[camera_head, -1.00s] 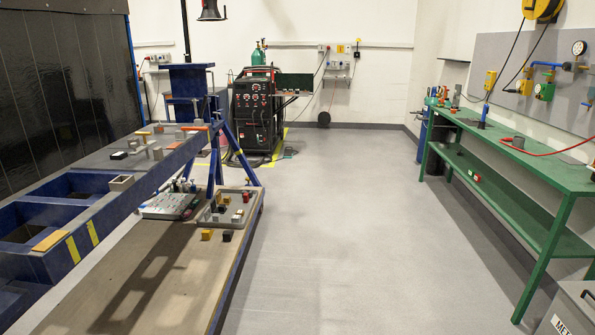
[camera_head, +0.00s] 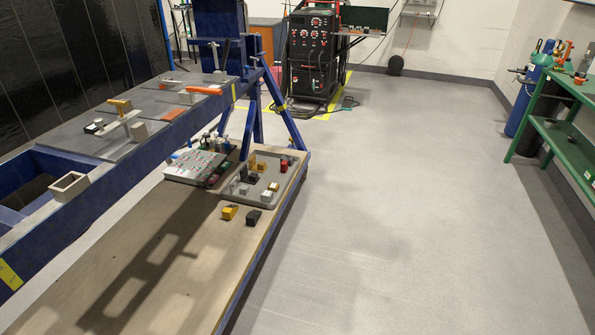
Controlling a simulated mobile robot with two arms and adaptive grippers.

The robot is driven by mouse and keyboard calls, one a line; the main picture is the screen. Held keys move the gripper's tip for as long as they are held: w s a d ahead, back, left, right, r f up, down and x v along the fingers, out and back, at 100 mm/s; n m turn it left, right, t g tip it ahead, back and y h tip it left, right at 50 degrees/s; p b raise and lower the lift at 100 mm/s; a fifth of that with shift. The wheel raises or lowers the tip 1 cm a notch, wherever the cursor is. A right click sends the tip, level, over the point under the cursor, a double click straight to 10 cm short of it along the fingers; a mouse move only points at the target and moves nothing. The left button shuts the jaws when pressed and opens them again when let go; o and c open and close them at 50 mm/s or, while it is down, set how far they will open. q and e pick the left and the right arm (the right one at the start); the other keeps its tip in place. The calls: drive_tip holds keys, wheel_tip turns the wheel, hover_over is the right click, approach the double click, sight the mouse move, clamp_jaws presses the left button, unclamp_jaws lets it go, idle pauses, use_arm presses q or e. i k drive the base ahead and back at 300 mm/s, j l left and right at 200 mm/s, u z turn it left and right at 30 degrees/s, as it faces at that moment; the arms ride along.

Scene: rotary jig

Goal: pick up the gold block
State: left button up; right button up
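A gold block (camera_head: 229,212) lies on the wooden bench (camera_head: 150,265), just in front of the grey tray (camera_head: 290,186). A black block (camera_head: 254,217) lies beside it on the right. Other gold pieces sit in the tray, one at its back (camera_head: 261,165) and one at its right (camera_head: 273,187). Neither of my grippers is in view.
A control panel (camera_head: 200,165) stands left of the tray. The blue rotary frame (camera_head: 150,150) runs along the bench's left side. A black welding machine (camera_head: 312,52) stands at the back. A green bench (camera_head: 565,150) is at right. The grey floor (camera_head: 400,200) between is clear.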

sight(273, 187)
drive_tip(key=i+l+u, duration=0.5)
drive_tip(key=i+l, duration=0.25)
drive_tip(key=i+l+u, duration=0.15)
drive_tip(key=u, duration=0.25)
drive_tip(key=i+l+u, duration=0.1)
drive_tip(key=u, duration=0.3)
drive_tip(key=l, duration=0.1)
